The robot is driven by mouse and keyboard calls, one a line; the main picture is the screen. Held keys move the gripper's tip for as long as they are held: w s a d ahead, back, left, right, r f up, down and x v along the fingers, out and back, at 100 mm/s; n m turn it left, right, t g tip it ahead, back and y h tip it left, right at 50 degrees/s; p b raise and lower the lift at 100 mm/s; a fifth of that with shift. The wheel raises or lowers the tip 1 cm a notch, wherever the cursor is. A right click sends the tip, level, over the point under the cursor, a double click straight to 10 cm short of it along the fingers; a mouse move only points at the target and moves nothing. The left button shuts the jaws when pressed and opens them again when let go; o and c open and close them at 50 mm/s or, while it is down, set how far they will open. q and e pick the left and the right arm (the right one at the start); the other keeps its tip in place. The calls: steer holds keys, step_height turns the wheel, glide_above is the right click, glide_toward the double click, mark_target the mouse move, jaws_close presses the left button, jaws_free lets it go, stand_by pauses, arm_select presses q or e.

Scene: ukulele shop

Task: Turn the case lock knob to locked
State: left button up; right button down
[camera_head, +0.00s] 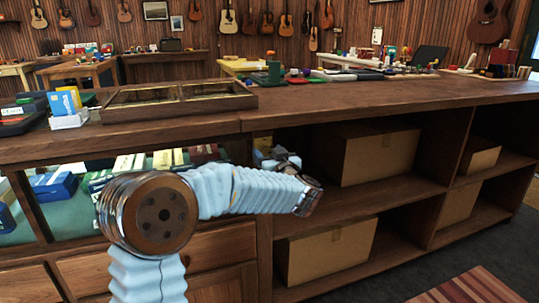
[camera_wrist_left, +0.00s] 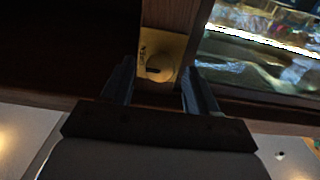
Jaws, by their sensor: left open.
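A brass lock plate (camera_wrist_left: 176,46) with lettering that looks like "OPEN" on its left side is on a wooden upright of the case in the left wrist view. The small round lock knob (camera_wrist_left: 154,70) sits low on the plate, with a dark slot lying roughly sideways. My left gripper (camera_wrist_left: 158,68) is open, one finger on each side of the plate, and nothing is gripped. Whether the fingers touch the knob I cannot tell. In the head view my left gripper (camera_head: 277,158) is at the case front, and the lock is hidden there. My right gripper is not in view.
The glass-fronted display case (camera_head: 135,160) is left of my gripper. Open shelves with cardboard boxes (camera_head: 378,155) are to the right. The wooden counter top (camera_head: 330,95) runs above, with a shallow wooden tray (camera_head: 180,100) on it. A striped rug (camera_head: 470,290) lies at lower right.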

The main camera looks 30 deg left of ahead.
arm_select(q)
steer(key=c, duration=1)
